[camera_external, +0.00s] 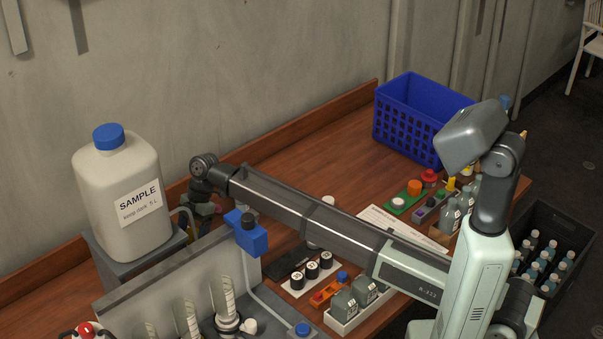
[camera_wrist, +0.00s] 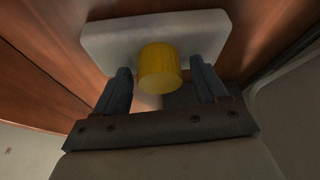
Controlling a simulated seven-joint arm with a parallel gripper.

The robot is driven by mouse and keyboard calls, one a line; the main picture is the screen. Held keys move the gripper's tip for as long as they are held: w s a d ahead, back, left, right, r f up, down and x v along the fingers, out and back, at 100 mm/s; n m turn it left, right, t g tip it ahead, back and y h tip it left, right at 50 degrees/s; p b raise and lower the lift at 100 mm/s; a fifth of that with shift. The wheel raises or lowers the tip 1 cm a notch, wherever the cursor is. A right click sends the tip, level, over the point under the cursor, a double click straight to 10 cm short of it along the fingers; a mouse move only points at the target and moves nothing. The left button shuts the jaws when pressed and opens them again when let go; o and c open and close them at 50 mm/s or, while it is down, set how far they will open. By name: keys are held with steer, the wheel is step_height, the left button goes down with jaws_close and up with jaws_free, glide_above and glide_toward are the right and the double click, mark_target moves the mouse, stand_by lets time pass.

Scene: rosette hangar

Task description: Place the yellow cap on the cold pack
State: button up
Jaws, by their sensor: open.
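In the wrist view, the yellow cap (camera_wrist: 160,72) is a short round cylinder. It stands between the fingertips of my gripper (camera_wrist: 160,64), with a visible gap to each finger. My gripper is open. A pale, rounded slab, which looks like the cold pack (camera_wrist: 108,45), lies just beyond the fingertips, and the cap overlaps its near edge in the picture. The cap appears to rest against the slab, but I cannot tell whether they touch. In the external view, my wrist is at the left beside the large sample jug, and the fingers, cap and slab are hidden.
The white sample jug (camera_external: 118,195) stands on a grey block at the left. A grey panel (camera_external: 185,265) and a blue clamp (camera_external: 246,236) are in front of my wrist. A blue basket (camera_external: 408,125) stands at the back right. Small bottles and coloured parts crowd the wooden bench.

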steer(key=v, duration=1.2)
